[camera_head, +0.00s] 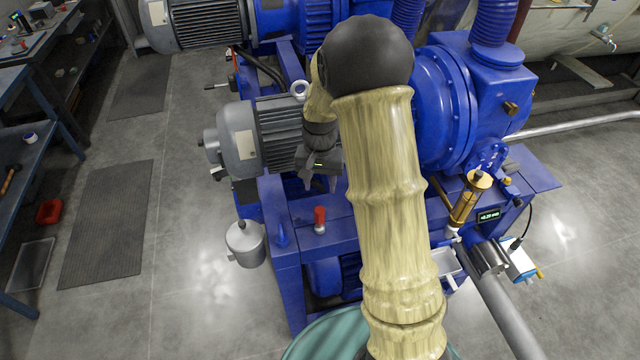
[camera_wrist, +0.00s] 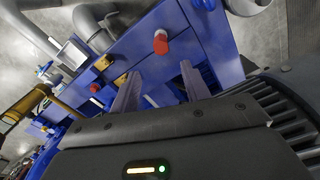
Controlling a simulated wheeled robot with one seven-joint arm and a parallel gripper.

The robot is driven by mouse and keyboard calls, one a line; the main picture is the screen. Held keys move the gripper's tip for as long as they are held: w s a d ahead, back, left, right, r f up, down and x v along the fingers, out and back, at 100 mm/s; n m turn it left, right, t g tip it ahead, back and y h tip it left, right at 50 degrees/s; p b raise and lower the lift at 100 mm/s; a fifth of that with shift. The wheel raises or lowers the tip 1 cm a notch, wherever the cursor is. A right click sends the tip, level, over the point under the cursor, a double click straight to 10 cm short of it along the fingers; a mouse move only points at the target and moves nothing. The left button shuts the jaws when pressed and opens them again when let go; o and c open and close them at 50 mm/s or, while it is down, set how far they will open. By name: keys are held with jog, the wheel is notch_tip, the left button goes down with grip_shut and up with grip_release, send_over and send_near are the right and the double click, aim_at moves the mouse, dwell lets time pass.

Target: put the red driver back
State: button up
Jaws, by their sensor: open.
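A red-handled object, which looks like the red driver (camera_head: 320,215), stands upright on the blue machine frame (camera_head: 340,233), with a pale metal part at its foot. In the wrist view the red driver (camera_wrist: 160,42) shows just beyond the fingertips, on the blue frame. My gripper (camera_head: 321,186) is open and empty, above and behind the red driver in the head view. In the wrist view its two fingers (camera_wrist: 159,73) are spread with nothing between them. Whether the driver sits in a hole or holder cannot be told.
A grey motor (camera_head: 270,138) lies close left of my gripper. A blue pump housing (camera_head: 465,105) and a brass fitting (camera_head: 466,203) stand to the right. A metal pot (camera_head: 245,243) hangs at the frame's left.

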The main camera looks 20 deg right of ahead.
jog(key=shift+r, duration=0.35)
dwell(0.3)
jog(key=s+r+n+t, duration=0.1)
jog(key=s+r+n, duration=0.1)
jog(key=s, duration=0.6)
jog(key=s+r+n+t, duration=0.1)
jog(key=s+r+n, duration=0.1)
jog(key=s+r, duration=0.3)
jog(key=s, duration=0.4)
jog(key=shift+n+t, duration=0.3)
jog(key=shift+s+f, duration=0.1)
jog(key=shift+b+x, duration=0.9)
jog(key=shift+b, duration=0.05)
